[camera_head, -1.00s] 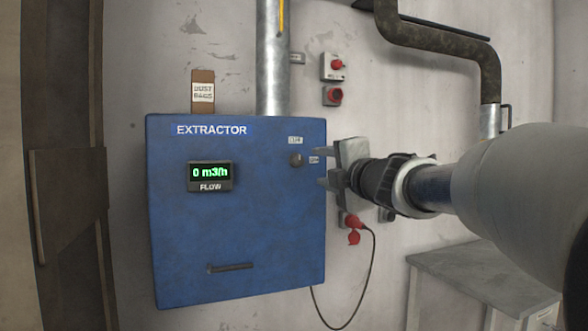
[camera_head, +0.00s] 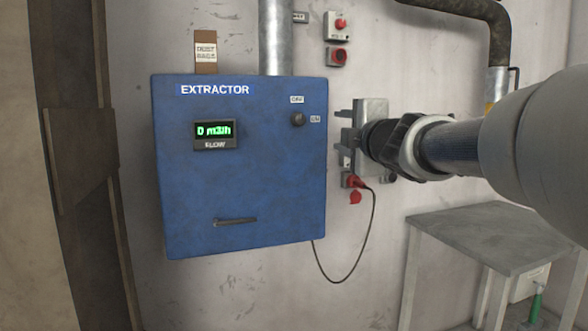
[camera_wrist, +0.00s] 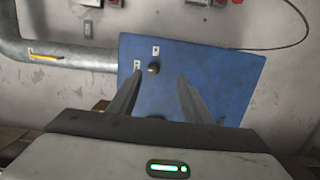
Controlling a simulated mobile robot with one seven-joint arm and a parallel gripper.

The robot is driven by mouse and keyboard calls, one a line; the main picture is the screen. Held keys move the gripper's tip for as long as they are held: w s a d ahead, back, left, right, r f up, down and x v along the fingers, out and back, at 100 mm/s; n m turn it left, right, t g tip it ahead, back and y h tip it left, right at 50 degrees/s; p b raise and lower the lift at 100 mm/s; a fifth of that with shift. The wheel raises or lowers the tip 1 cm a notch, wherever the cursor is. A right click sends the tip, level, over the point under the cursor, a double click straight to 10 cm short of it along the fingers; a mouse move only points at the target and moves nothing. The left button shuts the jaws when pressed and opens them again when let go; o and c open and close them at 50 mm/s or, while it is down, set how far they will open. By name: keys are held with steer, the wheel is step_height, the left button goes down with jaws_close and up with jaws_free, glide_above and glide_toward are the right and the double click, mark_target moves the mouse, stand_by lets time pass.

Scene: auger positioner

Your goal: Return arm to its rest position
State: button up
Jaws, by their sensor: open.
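My gripper (camera_head: 342,140) is at the right of the blue extractor box in the head view, with its fingers pointing left toward it. In the wrist view my gripper (camera_wrist: 150,98) has its two fingers spread apart with nothing between them. The blue extractor box (camera_head: 240,185) hangs on the wall, its display (camera_head: 215,132) reading 0 m3/h. Its dark knob (camera_head: 297,119) sits at the upper right of the front, clear of my fingers. The box (camera_wrist: 225,85) and knob (camera_wrist: 153,68) also show in the wrist view, the knob beyond the fingertips.
A grey table (camera_head: 490,232) stands at the lower right, below my arm, with a green-handled item (camera_head: 537,302) beside its legs. A red plug (camera_head: 355,182) with a hanging cable is behind my gripper. A metal duct (camera_head: 275,40) rises above the box. Brown boards (camera_head: 75,160) stand at left.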

steer(key=s+d+f+m+g+h, duration=0.3)
steer(key=s+d+f+m, duration=0.1)
steer(key=s+f+m, duration=0.35)
steer(key=s+d+f+m+g+h, duration=0.3)
steer(key=s+f+m, duration=0.4)
steer(key=s+f, duration=0.2)
steer(key=s+a+f+m+g+y+p, duration=0.1)
steer(key=s+a+f+m+g+y, duration=0.15)
steer(key=s+f, duration=0.55)
steer(key=s+a+f+m+g+y, duration=0.1)
steer(key=s+a+f+m+g, duration=0.25)
steer(key=s+f, duration=0.45)
step_height(320, 180, up, 26)
steer(key=s+d+p, duration=0.1)
steer(key=p, duration=2.2)
steer(key=shift+s+r+h+p, duration=0.25)
steer(key=shift+h+p, duration=0.1)
steer(key=shift+p, duration=0.05)
